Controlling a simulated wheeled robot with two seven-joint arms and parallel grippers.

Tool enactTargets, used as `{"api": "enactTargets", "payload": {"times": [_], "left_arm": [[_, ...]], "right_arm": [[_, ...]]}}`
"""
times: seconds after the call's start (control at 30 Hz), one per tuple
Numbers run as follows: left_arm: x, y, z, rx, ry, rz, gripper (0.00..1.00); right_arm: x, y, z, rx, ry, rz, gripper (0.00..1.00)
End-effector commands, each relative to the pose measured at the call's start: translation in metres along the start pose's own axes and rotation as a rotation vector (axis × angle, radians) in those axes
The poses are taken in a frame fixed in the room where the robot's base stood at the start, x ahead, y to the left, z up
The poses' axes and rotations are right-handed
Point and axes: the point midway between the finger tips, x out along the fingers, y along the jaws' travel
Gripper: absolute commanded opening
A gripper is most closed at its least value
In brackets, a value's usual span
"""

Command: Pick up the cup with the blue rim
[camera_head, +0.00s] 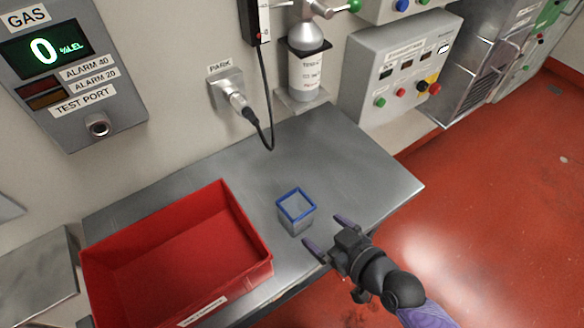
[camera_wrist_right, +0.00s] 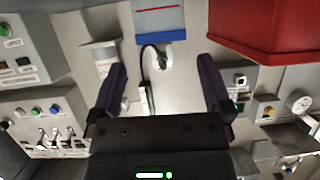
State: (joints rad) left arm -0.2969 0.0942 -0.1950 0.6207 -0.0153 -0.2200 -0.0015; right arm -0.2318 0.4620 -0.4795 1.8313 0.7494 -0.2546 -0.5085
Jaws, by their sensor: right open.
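The cup with the blue rim (camera_head: 296,214) is a small, square, grey cup standing upright on the metal table. In the right wrist view its blue rim and grey side (camera_wrist_right: 159,20) show at the top edge, partly cut off, between the lines of the two fingers. My right gripper (camera_head: 328,236) is open and empty, just right of and in front of the cup, with its fingers pointing toward it. The fingers look apart from the cup. My left gripper is in neither view.
A red bin (camera_head: 245,262) stands on the table (camera_head: 345,165) left of the cup. A gas cylinder (camera_head: 306,70), a plugged cable (camera_head: 240,103) and a control box (camera_head: 395,75) are at the wall behind. The table right of the cup is clear.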

Motion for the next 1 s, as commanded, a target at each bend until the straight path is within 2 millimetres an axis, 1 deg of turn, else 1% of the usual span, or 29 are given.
{"api": "enactTargets", "payload": {"times": [0.03,0.07,0.2,0.3,0.37,0.47,0.53,0.63,0.83,0.87,0.9,0.97,1.0], "left_arm": [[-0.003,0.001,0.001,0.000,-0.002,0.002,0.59],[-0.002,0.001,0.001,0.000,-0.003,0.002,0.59],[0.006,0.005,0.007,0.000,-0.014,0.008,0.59],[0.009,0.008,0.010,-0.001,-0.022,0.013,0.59],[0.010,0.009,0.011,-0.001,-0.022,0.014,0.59],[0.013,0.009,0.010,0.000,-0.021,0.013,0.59],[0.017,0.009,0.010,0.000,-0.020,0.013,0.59],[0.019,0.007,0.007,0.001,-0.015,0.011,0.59],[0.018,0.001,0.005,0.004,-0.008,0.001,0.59],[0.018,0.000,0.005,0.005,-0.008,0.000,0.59],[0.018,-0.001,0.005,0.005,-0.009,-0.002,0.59],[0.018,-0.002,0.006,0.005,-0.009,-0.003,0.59],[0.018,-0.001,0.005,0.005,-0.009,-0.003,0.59]], "right_arm": [[-0.001,-0.002,-0.007,-0.004,0.010,-0.006,1.00],[0.002,-0.002,-0.008,-0.004,0.015,-0.008,1.00],[0.030,-0.002,-0.008,-0.001,0.019,-0.009,1.00],[0.045,-0.002,-0.008,-0.002,0.017,-0.009,1.00],[0.055,-0.002,-0.010,-0.001,0.017,-0.008,1.00],[0.076,-0.001,-0.015,-0.002,0.017,-0.009,1.00],[0.089,-0.001,-0.014,-0.002,0.016,-0.009,1.00],[0.098,-0.001,-0.015,-0.002,0.015,-0.009,1.00],[0.098,-0.001,-0.015,-0.004,0.014,-0.008,1.00],[0.098,-0.001,-0.015,-0.004,0.014,-0.008,0.94],[0.098,-0.001,-0.015,-0.004,0.014,-0.008,0.85],[0.098,0.000,-0.015,-0.004,0.014,-0.008,0.72],[0.098,0.000,-0.015,-0.004,0.014,-0.008,0.64]]}}
